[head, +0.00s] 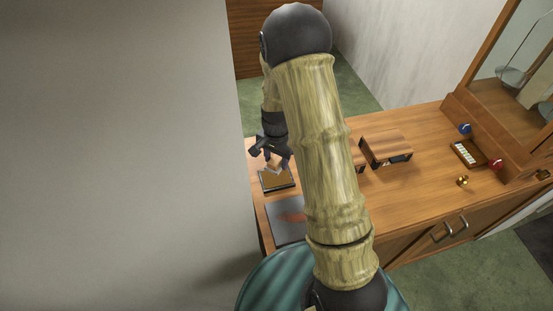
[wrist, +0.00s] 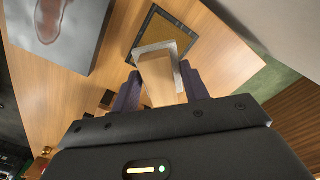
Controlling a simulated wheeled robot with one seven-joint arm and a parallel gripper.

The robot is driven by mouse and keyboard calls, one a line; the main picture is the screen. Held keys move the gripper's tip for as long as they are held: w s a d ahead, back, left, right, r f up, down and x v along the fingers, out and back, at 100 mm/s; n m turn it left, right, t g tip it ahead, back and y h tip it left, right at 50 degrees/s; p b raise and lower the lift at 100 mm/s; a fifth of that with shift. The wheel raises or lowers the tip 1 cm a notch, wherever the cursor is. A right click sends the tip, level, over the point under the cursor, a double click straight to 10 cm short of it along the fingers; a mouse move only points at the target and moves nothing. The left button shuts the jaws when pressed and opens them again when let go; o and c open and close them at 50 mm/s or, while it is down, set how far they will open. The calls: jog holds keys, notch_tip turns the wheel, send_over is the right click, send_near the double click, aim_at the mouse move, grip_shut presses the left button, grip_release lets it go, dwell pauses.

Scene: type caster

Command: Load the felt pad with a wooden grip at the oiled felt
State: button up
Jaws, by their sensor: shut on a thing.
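My gripper (head: 271,152) is shut on the wooden grip of the felt pad (head: 274,163). In the wrist view the pale wooden grip (wrist: 160,82) sits between the two dark fingers of my gripper (wrist: 161,92), with the pad's light grey base at its far end. The oiled felt (head: 277,180) is a brown square in a dark frame on the bench; it also shows in the wrist view (wrist: 168,33). The pad is over the frame's near part in the wrist view and covers some of it. I cannot tell whether pad and felt touch.
A grey plate with a reddish smear (head: 286,222) lies nearer on the wooden bench (head: 415,190). A wooden box (head: 386,147) stands to the right. Farther right are a small tray of pale pieces (head: 467,153), a brass piece (head: 462,181) and a glass-fronted balance case (head: 520,70). A wall borders the left.

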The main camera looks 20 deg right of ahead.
aim_at(276, 178)
jog(key=shift+f+b, duration=2.35)
jog(key=shift+f, duration=0.65)
jog(key=shift+s+f, duration=0.1)
jog(key=shift+f, duration=0.5)
jog(key=shift+r+p, duration=2.55)
jog(key=shift+r, duration=1.1)
jog(key=shift+f, duration=0.1)
